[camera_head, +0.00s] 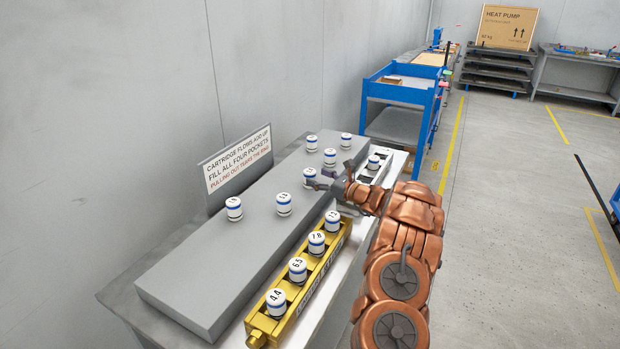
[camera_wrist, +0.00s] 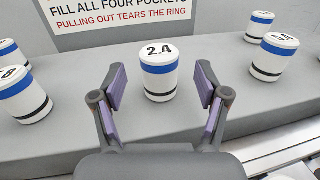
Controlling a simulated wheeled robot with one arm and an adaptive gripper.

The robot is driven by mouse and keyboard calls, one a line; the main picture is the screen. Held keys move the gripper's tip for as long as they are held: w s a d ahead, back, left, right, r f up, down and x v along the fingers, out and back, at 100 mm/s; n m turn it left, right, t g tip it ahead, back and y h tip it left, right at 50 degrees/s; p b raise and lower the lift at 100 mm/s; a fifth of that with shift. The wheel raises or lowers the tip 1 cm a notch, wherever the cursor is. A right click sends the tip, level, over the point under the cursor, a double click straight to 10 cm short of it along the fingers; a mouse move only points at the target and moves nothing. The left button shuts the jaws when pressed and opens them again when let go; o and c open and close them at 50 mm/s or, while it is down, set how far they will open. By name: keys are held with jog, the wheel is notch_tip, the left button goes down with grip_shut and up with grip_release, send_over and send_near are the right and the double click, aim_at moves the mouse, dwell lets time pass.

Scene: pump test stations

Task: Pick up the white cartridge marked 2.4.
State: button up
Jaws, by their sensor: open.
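The white cartridge marked 2.4 (camera_wrist: 159,84) stands upright on a grey block (camera_wrist: 215,113), with a blue band and a thin black band. In the wrist view it is centred between the two fingers of my gripper (camera_wrist: 161,88), with a gap on each side. The fingers are open, with purple pads, and hold nothing. In the head view my gripper (camera_head: 328,184) reaches over the grey block (camera_head: 215,275) from the right, beside a cartridge (camera_head: 310,178) that appears to be the same one; its mark is not readable there.
Other cartridges stand nearby, one at left (camera_wrist: 22,97) and one at right (camera_wrist: 273,60) in the wrist view. A yellow rack (camera_head: 258,333) holds several cartridges in front. A warning sign (camera_head: 238,160) stands behind the block. A blue cart (camera_head: 405,95) is farther back.

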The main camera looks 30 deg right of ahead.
aim_at(315, 175)
jog(key=shift+p+x, duration=0.5)
jog(key=shift+x, duration=1.5)
jog(key=shift+c, duration=0.3)
jog(key=c, duration=1.3)
jog(key=shift+r, duration=0.15)
